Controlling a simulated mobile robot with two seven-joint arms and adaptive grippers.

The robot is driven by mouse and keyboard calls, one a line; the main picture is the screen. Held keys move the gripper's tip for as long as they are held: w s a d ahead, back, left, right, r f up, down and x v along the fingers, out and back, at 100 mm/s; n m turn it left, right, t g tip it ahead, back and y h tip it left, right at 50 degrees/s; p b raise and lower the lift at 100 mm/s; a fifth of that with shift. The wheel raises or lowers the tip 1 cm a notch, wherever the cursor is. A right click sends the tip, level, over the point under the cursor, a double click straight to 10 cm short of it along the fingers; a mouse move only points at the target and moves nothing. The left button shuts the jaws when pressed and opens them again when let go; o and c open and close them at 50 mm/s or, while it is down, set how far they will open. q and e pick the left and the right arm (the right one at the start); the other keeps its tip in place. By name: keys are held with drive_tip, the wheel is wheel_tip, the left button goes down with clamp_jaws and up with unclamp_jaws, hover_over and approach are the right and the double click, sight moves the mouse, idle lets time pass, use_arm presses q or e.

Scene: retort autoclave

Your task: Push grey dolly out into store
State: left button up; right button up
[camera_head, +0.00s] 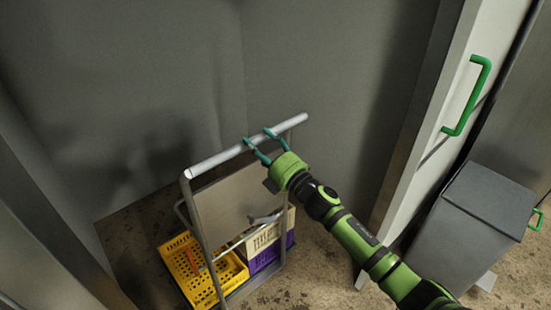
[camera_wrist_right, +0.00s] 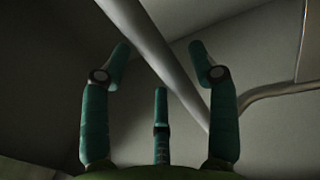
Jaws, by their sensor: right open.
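The grey dolly (camera_head: 191,210) stands in the left middle of the head view, with a pale push bar (camera_head: 215,158) across its top. Yellow (camera_head: 188,272), purple and white crates sit low on it. My right gripper (camera_head: 257,138) is at the push bar, its teal fingers open near the bar's middle. In the right wrist view the bar (camera_wrist_right: 150,45) runs diagonally past the spread fingers of the gripper (camera_wrist_right: 158,70). I cannot tell whether they touch it. My left gripper is not in view.
Grey walls (camera_head: 300,70) close in behind the dolly. At the right is a white door (camera_head: 440,130) with a green handle (camera_head: 468,95). A grey bin (camera_head: 485,205) stands beside it. Some speckled floor (camera_head: 315,255) is bare between the dolly and the door.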

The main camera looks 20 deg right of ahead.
drive_tip(key=v, duration=0.9)
drive_tip(key=shift+d, duration=0.1)
drive_tip(key=s+d+f+m+g+h, duration=0.15)
drive_tip(key=f+m, duration=0.25)
drive_tip(key=f, duration=0.6)
drive_tip(key=d+f+m+g+h, duration=0.2)
drive_tip(key=d+f+m+h, duration=0.1)
drive_tip(key=f, duration=0.6)
drive_tip(key=s+d+f+m+g+h, duration=0.1)
drive_tip(key=s+f+m+g, duration=0.15)
drive_tip(key=s+f, duration=0.45)
drive_tip(key=s+d+f+m+g+h, duration=0.1)
drive_tip(key=s+f+m+g+h, duration=0.15)
drive_tip(key=f, duration=0.85)
drive_tip(key=s+a+f+m+g, duration=0.1)
drive_tip(key=s+f+m+g, duration=0.3)
drive_tip(key=s+f, duration=1.15)
drive_tip(key=s+a+f+m+g, duration=0.2)
drive_tip(key=s, duration=0.9)
drive_tip(key=s+a+f+m+g, duration=0.2)
drive_tip(key=s+g, duration=0.1)
drive_tip(key=s, duration=0.9)
drive_tip(key=shift+f, duration=0.4)
